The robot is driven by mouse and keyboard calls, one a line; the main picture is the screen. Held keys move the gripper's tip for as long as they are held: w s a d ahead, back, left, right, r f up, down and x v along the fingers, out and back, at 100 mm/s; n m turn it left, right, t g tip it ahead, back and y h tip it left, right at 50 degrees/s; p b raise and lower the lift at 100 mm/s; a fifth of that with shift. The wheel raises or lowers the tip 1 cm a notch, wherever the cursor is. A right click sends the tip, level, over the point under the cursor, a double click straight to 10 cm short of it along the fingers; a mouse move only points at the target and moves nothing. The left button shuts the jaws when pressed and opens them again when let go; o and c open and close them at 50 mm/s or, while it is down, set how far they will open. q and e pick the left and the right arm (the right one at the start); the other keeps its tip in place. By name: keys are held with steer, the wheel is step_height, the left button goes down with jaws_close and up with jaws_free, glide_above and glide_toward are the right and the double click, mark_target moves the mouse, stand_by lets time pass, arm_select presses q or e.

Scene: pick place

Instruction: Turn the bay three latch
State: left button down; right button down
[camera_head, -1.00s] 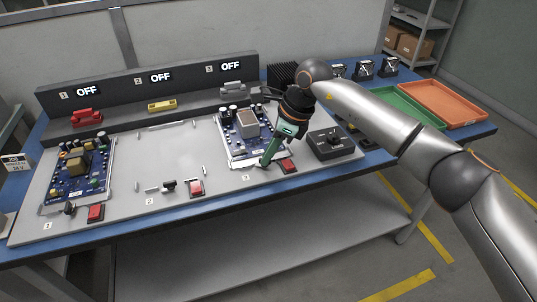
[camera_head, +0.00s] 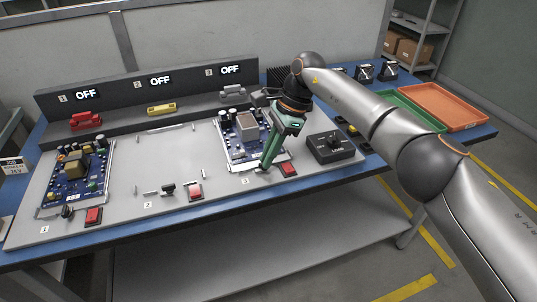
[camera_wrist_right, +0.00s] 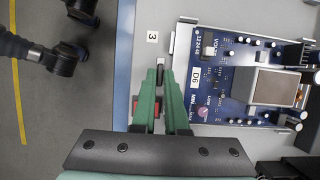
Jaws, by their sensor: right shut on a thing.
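The bay three latch (camera_wrist_right: 160,72) is a small dark knob at the edge of the bay, between my right fingertips in the wrist view. In the head view the fingers mostly hide it. My right gripper (camera_head: 264,165) has green fingers pointing down at the front of bay three. It is shut on the latch, as the wrist view also shows (camera_wrist_right: 160,76). The blue circuit board (camera_head: 237,153) lies in bay three behind the latch, and it fills the right of the wrist view (camera_wrist_right: 225,88). My left gripper is not in view.
A red switch (camera_head: 289,169) sits just right of the fingers. A black box with a knob (camera_head: 331,147) stands further right. Bay two is empty, with its own latch (camera_head: 168,189). Bay one holds another board (camera_head: 75,175). All displays read OFF.

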stand_by(0.3)
steer(key=c, duration=0.9)
jaws_free()
steer(key=shift+c, duration=0.2)
steer(key=p+v, duration=0.3)
steer(key=v, duration=0.9)
steer(key=shift+r, duration=0.3)
